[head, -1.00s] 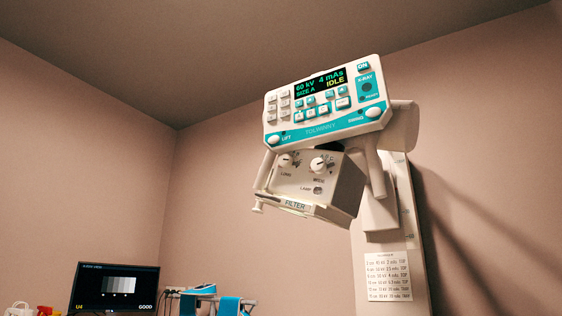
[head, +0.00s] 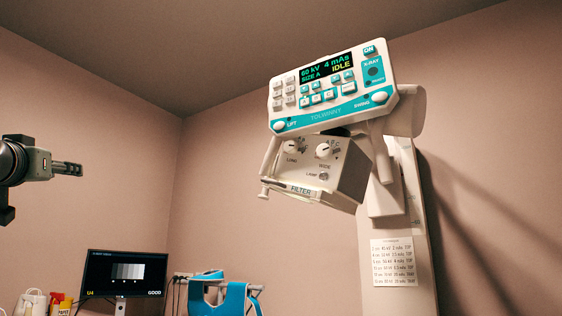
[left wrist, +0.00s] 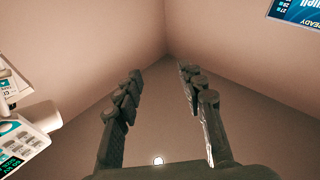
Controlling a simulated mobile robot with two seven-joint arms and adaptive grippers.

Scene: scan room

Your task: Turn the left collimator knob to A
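The left collimator knob (head: 291,148) is a white dial marked LONG on the front of the collimator box (head: 337,180), under the control panel (head: 330,91). A second knob (head: 323,150), marked WIDE, sits to its right. The letter that the left knob points to is too small to read. The panel display reads 60 kV, 4 mAs, SIZE A, IDLE. My left gripper (head: 68,169) is at the far left of the head view, well apart from the collimator. In the left wrist view its fingers (left wrist: 160,115) are spread with nothing between them. My right gripper is out of view.
A lift handle bar (head: 269,165) stands at the box's left side, and a filter slot (head: 300,190) is below. A monitor (head: 122,274) and a blue-and-white stand (head: 228,292) are low down. Open air lies between my gripper and the collimator.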

